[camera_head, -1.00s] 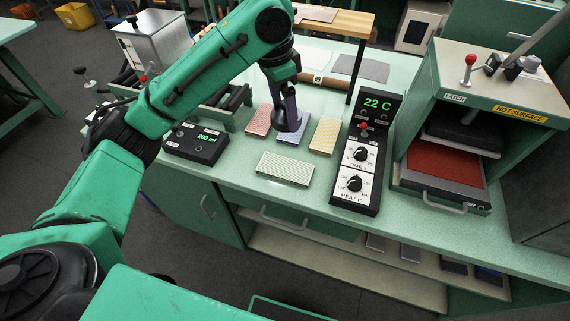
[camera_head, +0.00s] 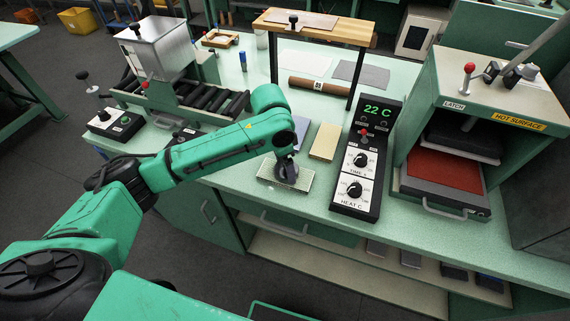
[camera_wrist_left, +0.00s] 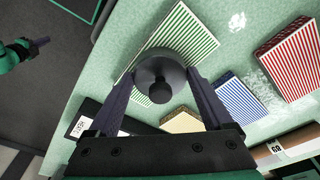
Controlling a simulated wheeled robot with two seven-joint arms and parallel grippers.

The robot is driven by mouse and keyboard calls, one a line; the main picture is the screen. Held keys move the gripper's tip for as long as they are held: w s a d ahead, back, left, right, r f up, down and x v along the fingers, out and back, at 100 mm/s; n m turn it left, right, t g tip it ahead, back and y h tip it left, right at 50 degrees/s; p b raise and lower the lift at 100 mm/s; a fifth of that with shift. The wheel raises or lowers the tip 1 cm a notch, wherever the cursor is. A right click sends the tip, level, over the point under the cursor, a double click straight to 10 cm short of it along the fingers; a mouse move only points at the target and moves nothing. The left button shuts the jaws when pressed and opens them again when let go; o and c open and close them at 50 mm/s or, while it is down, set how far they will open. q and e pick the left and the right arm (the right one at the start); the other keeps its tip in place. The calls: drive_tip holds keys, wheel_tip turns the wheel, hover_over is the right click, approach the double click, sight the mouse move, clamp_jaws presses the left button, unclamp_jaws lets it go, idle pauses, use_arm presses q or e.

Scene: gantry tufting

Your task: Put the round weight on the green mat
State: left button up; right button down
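The round weight (camera_wrist_left: 160,76) is a dark grey disc with a black knob. It sits between the two fingers of my left gripper (camera_wrist_left: 162,82) in the left wrist view, and the fingers appear to press its sides. The green mat (camera_wrist_left: 190,28), striped green and white, lies beneath it. In the head view my left gripper (camera_head: 286,160) points down with the weight (camera_head: 285,173) over the middle of the pale green mat (camera_head: 303,181). I cannot tell whether the weight touches the mat.
A blue mat (camera_wrist_left: 240,100), a red mat (camera_wrist_left: 288,62) and a yellow mat (camera_head: 325,141) lie behind the green one. A control box (camera_head: 360,160) stands to the right, beside a heated press (camera_head: 440,175). The bench's front edge is close to the green mat.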

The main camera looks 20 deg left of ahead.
sight(279, 171)
use_arm(q)
drive_tip(key=shift+o, duration=0.5)
wheel_tip(279, 171, up, 12)
drive_tip(key=s+a, duration=0.1)
drive_tip(key=shift+b, duration=0.3)
drive_tip(key=shift+s+a, duration=0.1)
